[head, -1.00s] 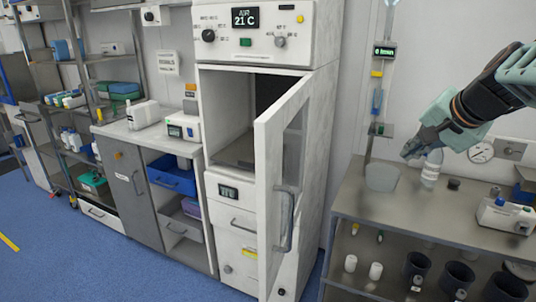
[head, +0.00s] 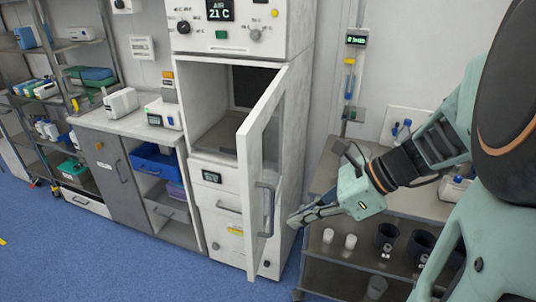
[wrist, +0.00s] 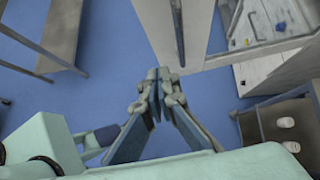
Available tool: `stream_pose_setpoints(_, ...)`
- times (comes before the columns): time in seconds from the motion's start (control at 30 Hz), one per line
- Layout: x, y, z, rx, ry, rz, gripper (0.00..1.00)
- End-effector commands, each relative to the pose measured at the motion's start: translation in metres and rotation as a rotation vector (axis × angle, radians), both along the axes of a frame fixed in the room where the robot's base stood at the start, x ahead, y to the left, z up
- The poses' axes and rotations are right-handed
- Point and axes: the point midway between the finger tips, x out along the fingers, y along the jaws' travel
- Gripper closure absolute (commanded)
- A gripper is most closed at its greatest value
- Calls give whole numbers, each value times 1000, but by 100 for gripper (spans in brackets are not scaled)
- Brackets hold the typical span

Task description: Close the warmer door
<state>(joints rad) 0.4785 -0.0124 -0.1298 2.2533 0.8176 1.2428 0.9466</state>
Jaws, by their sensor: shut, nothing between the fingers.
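The white warmer (head: 190,115) stands in the middle of the head view, its upper compartment exposed. Its door (head: 246,160) is hinged on the right and stands wide open, swung out toward me. A grey vertical handle (head: 268,210) is on the door's right-facing side. My gripper (head: 292,222) is shut and empty, just right of the door at about handle height, with a small apparent gap. In the wrist view, the closed fingertips (wrist: 160,74) point toward a pale panel (wrist: 175,25), probably the door. Contact cannot be told.
A steel table (head: 405,200) with a lower shelf of cups and dark containers stands right of the warmer, beneath my arm. A grey cabinet with a counter (head: 115,118) and shelving (head: 75,50) stand left. Blue floor (head: 120,255) is clear in front.

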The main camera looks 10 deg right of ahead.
Motion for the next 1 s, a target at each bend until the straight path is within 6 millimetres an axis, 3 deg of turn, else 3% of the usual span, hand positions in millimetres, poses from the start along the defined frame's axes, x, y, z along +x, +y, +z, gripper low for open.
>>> stream_pose_setpoints(0.2, 12, 32, -35, 1, 2, 4, 100)
stream_pose_setpoints(0.43, 25, 60, -34, -2, -2, 4, 100)
stream_pose_setpoints(1.0, 29, 68, -34, -2, -2, 1, 100)
